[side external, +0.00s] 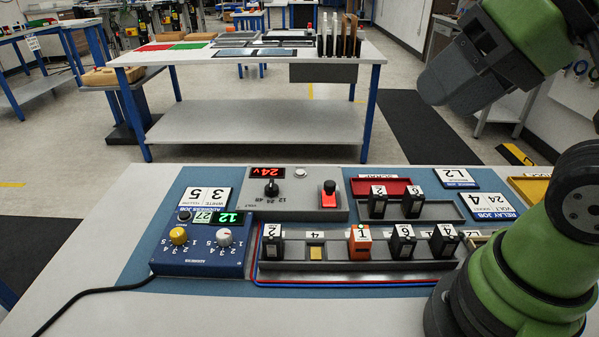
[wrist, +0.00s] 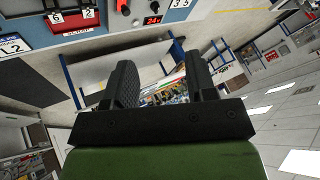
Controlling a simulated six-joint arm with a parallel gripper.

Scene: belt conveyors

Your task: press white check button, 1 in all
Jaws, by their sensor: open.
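A small round white button (side external: 300,172) sits on the top face of a grey unit (side external: 254,205), right of its red 24v display. It also shows small near the top of the wrist view (wrist: 136,23). The unit carries a black dial (side external: 271,188) and a red-and-black switch (side external: 328,194). My gripper (side external: 438,88) is high above the table at the upper right, well apart from the button. In the wrist view my gripper (wrist: 161,78) has two black fingers spread apart with nothing between them.
A blue box (side external: 203,258) with yellow and white knobs stands left. A grey rail (side external: 340,266) holds several numbered relays, one orange. A red tray (side external: 381,187) and job cards (side external: 492,206) lie right. A black cable (side external: 95,292) runs off left. Space above the units is clear.

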